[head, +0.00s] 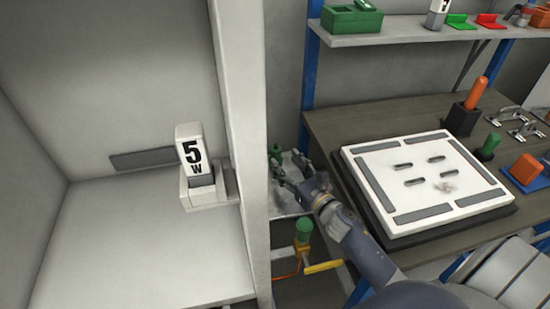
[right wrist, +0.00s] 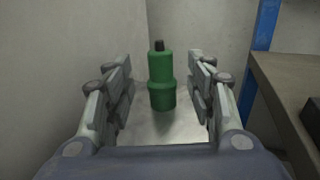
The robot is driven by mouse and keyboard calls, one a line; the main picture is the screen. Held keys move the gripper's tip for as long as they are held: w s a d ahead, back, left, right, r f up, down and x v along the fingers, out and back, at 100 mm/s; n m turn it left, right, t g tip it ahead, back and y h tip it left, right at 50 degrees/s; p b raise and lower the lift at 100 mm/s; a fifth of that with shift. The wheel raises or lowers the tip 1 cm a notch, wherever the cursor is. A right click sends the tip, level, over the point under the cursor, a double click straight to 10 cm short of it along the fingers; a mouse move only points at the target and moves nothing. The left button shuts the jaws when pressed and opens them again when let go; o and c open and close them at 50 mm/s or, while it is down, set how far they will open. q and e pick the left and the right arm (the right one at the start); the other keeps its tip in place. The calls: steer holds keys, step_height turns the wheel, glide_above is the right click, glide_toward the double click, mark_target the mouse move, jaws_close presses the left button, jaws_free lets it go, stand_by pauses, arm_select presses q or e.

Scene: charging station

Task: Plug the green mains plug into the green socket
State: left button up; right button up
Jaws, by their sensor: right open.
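A green cylindrical plug-like body (right wrist: 161,82) with a black tip stands upright on a pale surface in the right wrist view. It also shows in the head view as a small green shape (head: 276,152) beside the white post. My right gripper (head: 284,169) is open, its fingers spread on either side of the green body with gaps visible in the right wrist view (right wrist: 160,72). A second green cylinder (head: 304,230) with a yellow handle and an orange cable stands lower, nearer me. I cannot tell which green part is the socket. My left gripper is not in view.
A white post (head: 240,130) stands close left of my right gripper. A workbench (head: 340,122) with a white slotted panel (head: 420,150) lies to the right. A shelf (head: 400,35) with a green box (head: 350,20) is above.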

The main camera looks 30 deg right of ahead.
mark_target(279, 155)
steer(key=shift+w+a, duration=0.1)
steer(key=shift+w, duration=1.3)
steer(key=w+p, duration=0.1)
steer(key=w, duration=0.2)
steer(key=shift+w+f, duration=0.15)
steer(key=shift+w+a+f, duration=0.1)
steer(key=shift+w, duration=0.4)
steer(key=shift+c, duration=0.5)
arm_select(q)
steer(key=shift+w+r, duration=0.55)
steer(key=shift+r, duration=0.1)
arm_select(e)
steer(key=c, duration=1.1)
